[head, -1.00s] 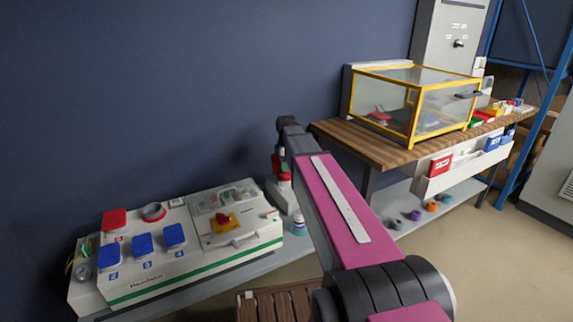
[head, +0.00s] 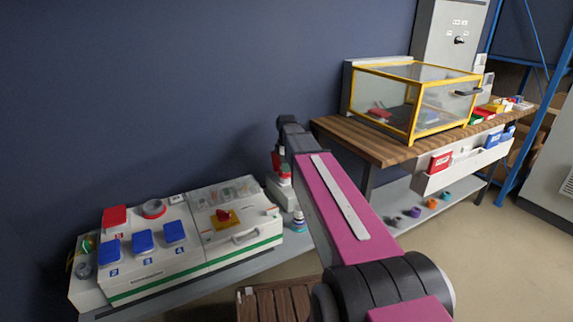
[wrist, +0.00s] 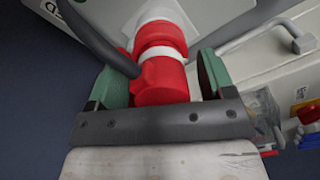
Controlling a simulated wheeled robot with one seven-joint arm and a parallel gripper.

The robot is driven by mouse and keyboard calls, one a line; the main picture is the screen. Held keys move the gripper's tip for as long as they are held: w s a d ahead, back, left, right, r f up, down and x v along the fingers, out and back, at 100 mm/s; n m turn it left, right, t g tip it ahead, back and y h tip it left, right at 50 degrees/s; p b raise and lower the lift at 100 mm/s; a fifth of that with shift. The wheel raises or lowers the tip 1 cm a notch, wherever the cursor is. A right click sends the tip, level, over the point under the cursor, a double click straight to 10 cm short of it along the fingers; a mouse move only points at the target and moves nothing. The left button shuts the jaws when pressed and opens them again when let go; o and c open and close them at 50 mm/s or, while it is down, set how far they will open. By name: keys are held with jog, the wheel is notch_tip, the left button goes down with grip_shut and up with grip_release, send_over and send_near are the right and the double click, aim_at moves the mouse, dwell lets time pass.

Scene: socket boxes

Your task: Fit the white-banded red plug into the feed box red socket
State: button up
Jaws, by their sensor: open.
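The red plug with the white band (wrist: 163,55) sits between my gripper's (wrist: 165,70) two green fingers in the wrist view. The jaws are open, with a finger on each side of it and a small gap visible at the right. Its far end points at a pale box face (wrist: 215,18) with a white fitting around it; I cannot tell how far in it sits. A black cable curves across its left side. In the head view the plug (head: 276,160) shows small below my wrist, partly hidden by my arm, above a pale grey box (head: 281,191).
A white machine box (head: 150,271) with blue and red covers stands at the left on a grey shelf. A wooden bench (head: 383,152) holds a yellow-framed clear case (head: 415,92). Several coloured caps lie on the lower shelf. A bar handle (wrist: 297,38) is close at the right.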

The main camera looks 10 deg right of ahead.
notch_tip(320, 180, up, 18)
jog(key=shift+f, duration=0.2)
dwell(0.7)
dwell(1.2)
